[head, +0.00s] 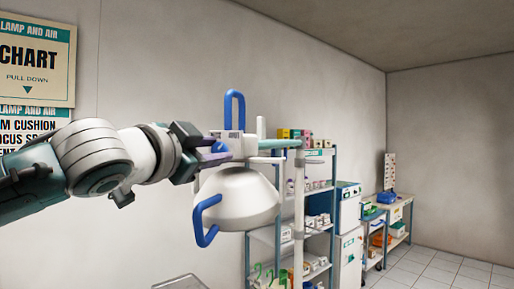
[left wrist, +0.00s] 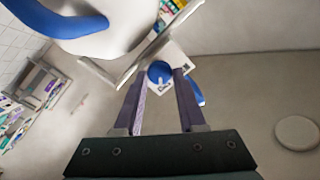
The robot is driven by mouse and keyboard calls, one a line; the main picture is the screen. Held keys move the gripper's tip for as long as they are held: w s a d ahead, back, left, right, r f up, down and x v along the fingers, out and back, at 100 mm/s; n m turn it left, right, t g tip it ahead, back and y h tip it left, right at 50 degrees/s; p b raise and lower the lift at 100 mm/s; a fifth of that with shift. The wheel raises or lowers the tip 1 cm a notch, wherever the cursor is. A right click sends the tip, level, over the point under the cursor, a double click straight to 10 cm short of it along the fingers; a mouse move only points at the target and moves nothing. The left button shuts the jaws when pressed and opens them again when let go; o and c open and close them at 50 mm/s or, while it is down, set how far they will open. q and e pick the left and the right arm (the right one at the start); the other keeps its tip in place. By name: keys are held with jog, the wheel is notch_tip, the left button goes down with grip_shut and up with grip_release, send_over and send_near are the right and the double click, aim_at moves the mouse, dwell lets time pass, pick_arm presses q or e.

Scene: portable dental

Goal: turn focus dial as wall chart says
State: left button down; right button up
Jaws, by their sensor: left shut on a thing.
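The lamp (head: 240,198) has a white domed head with blue loop handles, and hangs from a teal arm on a white post. The focus dial is a small blue knob (left wrist: 159,72) on the lamp's white housing. My left gripper (left wrist: 160,82) is shut on the dial, one finger on each side. In the head view my left gripper (head: 205,145) reaches the housing from the left and partly hides the dial. The wall chart (head: 38,58) at upper left reads "CHART, PULL DOWN"; a lower sheet (head: 35,122) behind it shows partial words such as "CUSHION" and "OCUS". My right gripper is not in view.
A shelf rack (head: 318,212) with boxes and supplies stands behind the lamp post (head: 298,200). A white cabinet (head: 350,215) and a small bench (head: 398,212) stand further right. A tray edge (head: 180,282) shows at bottom. Floor at right is clear.

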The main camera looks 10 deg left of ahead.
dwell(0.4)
pick_arm(q)
jog(key=c, duration=0.5)
grip_release()
jog(key=shift+s+a+f+b, duration=0.1)
jog(key=shift+s+b, duration=0.25)
jog(key=shift+s, duration=0.1)
jog(key=s+b, duration=0.1)
jog(key=s, duration=0.2)
jog(key=s+a+b, duration=0.1)
jog(key=s+b, duration=0.1)
jog(key=s, duration=0.1)
jog(key=s+b, duration=0.1)
jog(key=s, duration=0.2)
jog(key=shift+a, duration=0.25)
